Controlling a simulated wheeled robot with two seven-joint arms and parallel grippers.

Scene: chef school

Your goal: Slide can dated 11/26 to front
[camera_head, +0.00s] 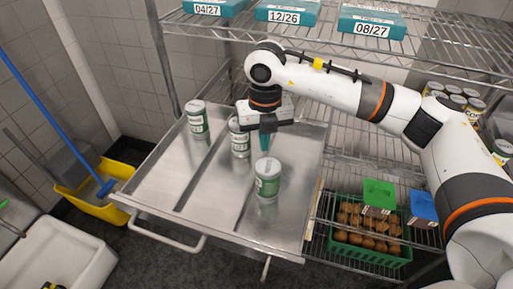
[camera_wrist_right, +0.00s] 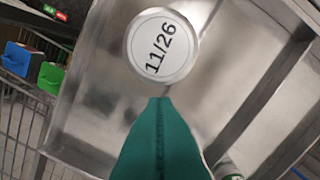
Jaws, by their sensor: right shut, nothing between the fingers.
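The can dated 11/26 (camera_head: 268,182) is white and green and stands upright in the right lane of the metal tray (camera_head: 165,185). Its lid with the 11/26 label (camera_wrist_right: 162,47) faces up in the right wrist view. My right gripper (camera_head: 265,149) is shut and empty, its teal fingers pointing down just behind this can. In the right wrist view its fingertips (camera_wrist_right: 161,101) appear at the lid's near edge; I cannot tell if they touch it. My left gripper is not in view.
A second can (camera_head: 239,140) stands in the middle lane, partly behind my gripper. A third can (camera_head: 197,122) stands in the left lane. Low dividers separate the lanes. A wire shelf (camera_head: 440,45) with teal dated boxes is above; a green crate (camera_head: 365,250) is at right.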

